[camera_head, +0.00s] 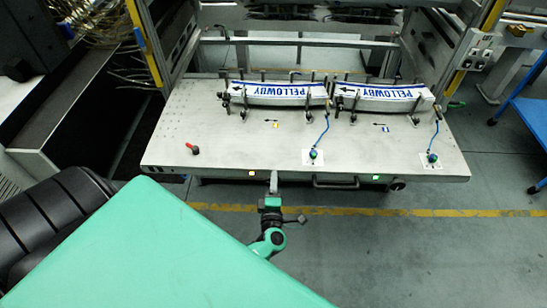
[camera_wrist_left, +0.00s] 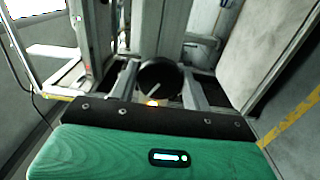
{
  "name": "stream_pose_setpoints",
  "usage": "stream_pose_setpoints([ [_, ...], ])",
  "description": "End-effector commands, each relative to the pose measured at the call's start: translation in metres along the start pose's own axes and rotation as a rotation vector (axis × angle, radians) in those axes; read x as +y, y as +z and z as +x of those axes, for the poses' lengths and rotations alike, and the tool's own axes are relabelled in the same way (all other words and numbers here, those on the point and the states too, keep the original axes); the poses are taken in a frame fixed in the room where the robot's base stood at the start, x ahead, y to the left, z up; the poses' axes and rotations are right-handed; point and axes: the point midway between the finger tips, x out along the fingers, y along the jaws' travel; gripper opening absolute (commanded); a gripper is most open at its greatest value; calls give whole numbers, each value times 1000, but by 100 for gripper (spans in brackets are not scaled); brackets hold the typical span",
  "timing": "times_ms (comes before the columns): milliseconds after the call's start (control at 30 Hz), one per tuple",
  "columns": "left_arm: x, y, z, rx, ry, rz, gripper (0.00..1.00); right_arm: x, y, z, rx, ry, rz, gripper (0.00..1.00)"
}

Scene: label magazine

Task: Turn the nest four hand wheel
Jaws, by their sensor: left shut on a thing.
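My left gripper (camera_head: 273,183) is at the front edge of the steel table, seen from above. In the left wrist view a dark round hand wheel (camera_wrist_left: 160,84) with a pale line on its face sits between the two fingers of my left gripper (camera_wrist_left: 158,74). The gripper is shut on the wheel. In the head view that wheel is hidden by the gripper and the table edge. I cannot read a nest number on it. A small dark knob (camera_head: 397,185) shows further right below the table edge. My right gripper is not in view.
Two label stacks (camera_head: 277,94) (camera_head: 382,97) reading PELLOWBY stand between posts on the steel table (camera_head: 235,139). An amber lamp (camera_head: 252,172) and a green lamp (camera_head: 376,177) are lit on its front edge. A handle (camera_head: 336,184) lies between. A red-tipped pin (camera_head: 194,149) is at left.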

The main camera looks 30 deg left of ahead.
Motion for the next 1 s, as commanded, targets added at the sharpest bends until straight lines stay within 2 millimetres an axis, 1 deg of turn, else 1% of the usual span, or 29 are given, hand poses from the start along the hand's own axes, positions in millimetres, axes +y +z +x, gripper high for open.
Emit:
stream_pose_setpoints([
  [33,2,1,0,-2,-3,29,26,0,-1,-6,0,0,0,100],
  [100,1,1,-1,-3,-3,68,26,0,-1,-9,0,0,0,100],
  [400,-1,1,0,-5,-1,172,26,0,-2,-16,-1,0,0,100],
  [933,-2,1,-1,-5,-1,190,26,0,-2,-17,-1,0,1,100],
  [967,-2,1,-1,-5,-1,190,54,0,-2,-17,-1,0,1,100],
  [1000,-2,1,-1,-5,-1,190,62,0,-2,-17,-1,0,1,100],
])
